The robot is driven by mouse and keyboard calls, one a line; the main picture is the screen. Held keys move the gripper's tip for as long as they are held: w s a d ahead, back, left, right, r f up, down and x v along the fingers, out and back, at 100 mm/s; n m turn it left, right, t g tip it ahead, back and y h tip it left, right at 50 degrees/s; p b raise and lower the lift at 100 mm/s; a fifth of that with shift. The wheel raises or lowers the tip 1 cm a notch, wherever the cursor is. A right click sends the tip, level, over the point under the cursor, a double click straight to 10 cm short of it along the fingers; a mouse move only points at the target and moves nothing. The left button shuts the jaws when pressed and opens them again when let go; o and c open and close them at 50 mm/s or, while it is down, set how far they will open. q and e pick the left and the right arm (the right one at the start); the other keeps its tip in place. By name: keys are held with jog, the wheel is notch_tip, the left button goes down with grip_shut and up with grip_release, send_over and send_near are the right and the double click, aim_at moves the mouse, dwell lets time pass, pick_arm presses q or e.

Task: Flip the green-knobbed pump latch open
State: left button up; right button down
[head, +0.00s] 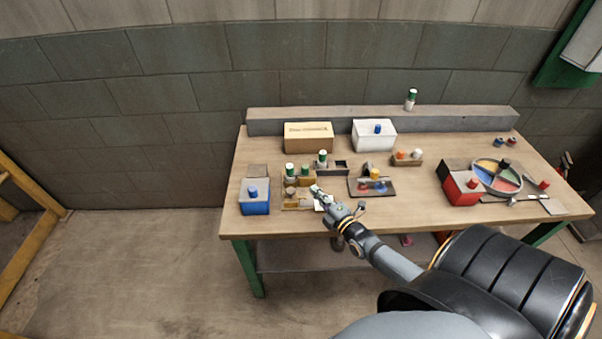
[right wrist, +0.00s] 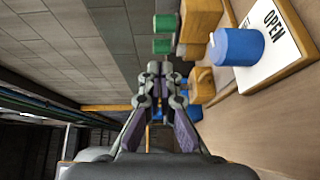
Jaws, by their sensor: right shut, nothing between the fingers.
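Two green knobs, a left one (head: 289,169) and a right one (head: 305,170), stand side by side on a small latch board (head: 297,206) at the table's front left. Another green-topped piece (head: 322,156) stands just behind them. I cannot tell which is the pump latch. My right gripper (head: 316,190) is shut and empty, at the right side of the board, apart from the green knobs. A blue knob (right wrist: 237,46) is beside a white plate marked OPEN (right wrist: 270,38). My left gripper is out of view.
A blue box (head: 255,204) is left of the board. A dark panel with coloured knobs (head: 372,190) is to the right. A cardboard box (head: 308,142) and a white box (head: 374,140) stand behind. Bare table (head: 415,205) lies right of my arm.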

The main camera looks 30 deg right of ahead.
jog(key=shift+d+r, duration=0.2)
jog(key=shift+d, duration=0.05)
jog(key=shift+w, duration=0.1)
jog(key=w+b, duration=0.4)
jog(key=w, duration=0.5)
jog(key=shift+f, duration=0.15)
jog(key=shift+w, duration=0.4)
